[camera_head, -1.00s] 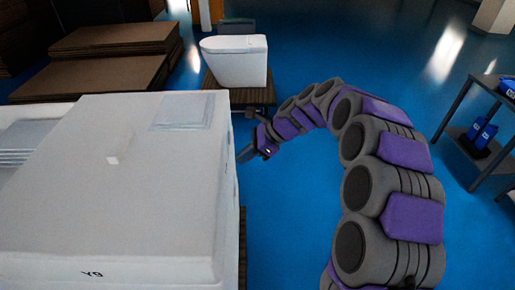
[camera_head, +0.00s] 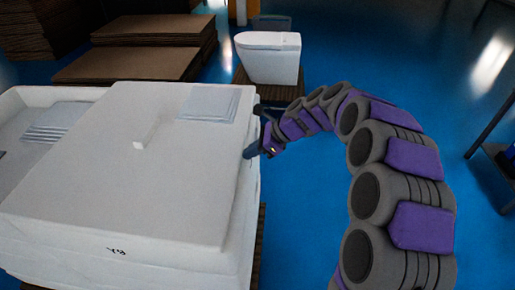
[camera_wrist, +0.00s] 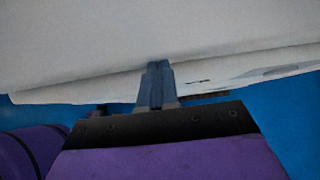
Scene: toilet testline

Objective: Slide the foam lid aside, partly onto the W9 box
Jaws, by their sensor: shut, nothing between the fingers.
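The white foam lid (camera_head: 120,190) lies flat on a white box (camera_head: 130,266), with a small raised white block and a translucent grey sheet (camera_head: 210,103) on top. A dark mark like "Y9" shows on the front edge. My gripper (camera_head: 250,151) is at the right side of the lid, shut and empty. In the wrist view its blue fingers (camera_wrist: 157,82) are together against or very near the white foam edge (camera_wrist: 215,70). I cannot tell whether they touch. No W9 label is readable.
An open white box (camera_head: 30,128) with grey ribbed sheets stands left of the lid. A white toilet (camera_head: 270,58) stands on a brown pallet behind. Stacked brown boards (camera_head: 130,62) lie at the back left. Blue floor is clear to the right; a dark rack (camera_head: 497,150) stands at the right edge.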

